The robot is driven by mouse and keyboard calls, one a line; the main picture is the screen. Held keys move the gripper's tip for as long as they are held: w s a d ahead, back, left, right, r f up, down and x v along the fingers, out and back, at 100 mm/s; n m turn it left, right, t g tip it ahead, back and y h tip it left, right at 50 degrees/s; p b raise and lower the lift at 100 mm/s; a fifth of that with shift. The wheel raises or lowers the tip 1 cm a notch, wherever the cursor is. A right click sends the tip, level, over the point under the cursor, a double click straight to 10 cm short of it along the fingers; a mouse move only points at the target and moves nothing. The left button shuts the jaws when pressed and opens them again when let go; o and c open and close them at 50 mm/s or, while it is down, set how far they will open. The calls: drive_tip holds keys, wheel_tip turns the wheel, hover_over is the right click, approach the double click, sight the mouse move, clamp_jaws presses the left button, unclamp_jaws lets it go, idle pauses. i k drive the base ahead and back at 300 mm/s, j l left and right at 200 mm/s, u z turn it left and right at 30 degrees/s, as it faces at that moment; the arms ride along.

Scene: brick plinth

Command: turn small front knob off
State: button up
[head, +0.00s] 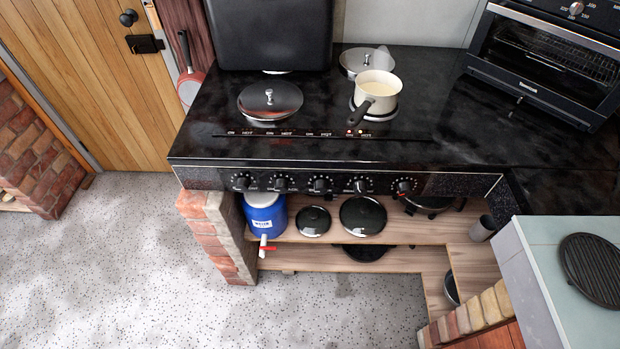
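A row of several black control knobs runs along the front edge of the black stovetop (300,150). They are a far left knob (240,182), a second knob (281,183), a middle knob (320,185), a fourth knob (360,186) and a far right knob (404,187). My gripper is not in view.
A cream saucepan (380,83) stands on the right front burner, its dark handle pointing front-left. A round lid (270,100) lies at left. Below the knobs, a blue container (265,214) and pans sit on shelves (420,230). Open speckled floor lies front-left.

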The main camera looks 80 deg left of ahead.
sight(359, 187)
drive_tip(key=u, duration=2.55)
